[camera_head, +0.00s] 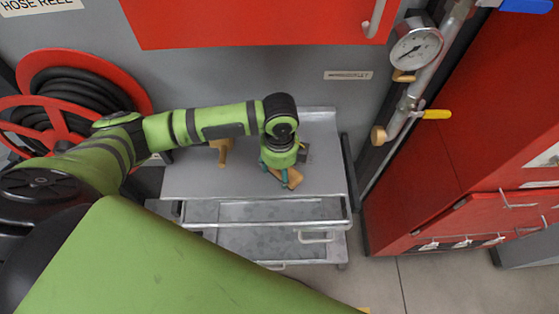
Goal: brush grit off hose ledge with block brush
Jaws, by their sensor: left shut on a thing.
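My left arm reaches in from the left over a grey metal ledge (200,182), the top of a drawer unit. My left gripper (282,179) points down at the right half of the ledge and is shut on a tan wooden block brush (293,180). The brush is low over the ledge; I cannot tell whether its bristles touch. The gripper and wrist hide part of the brush. No grit can be made out at this size. My right gripper is not in view.
A small tan object (222,152) stands on the ledge left of the brush, partly under my forearm. A red hose reel (134,84) is at the left. A pressure gauge (417,47) and pipe with a yellow lever (437,114) are at the right, beside red cabinets (420,185).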

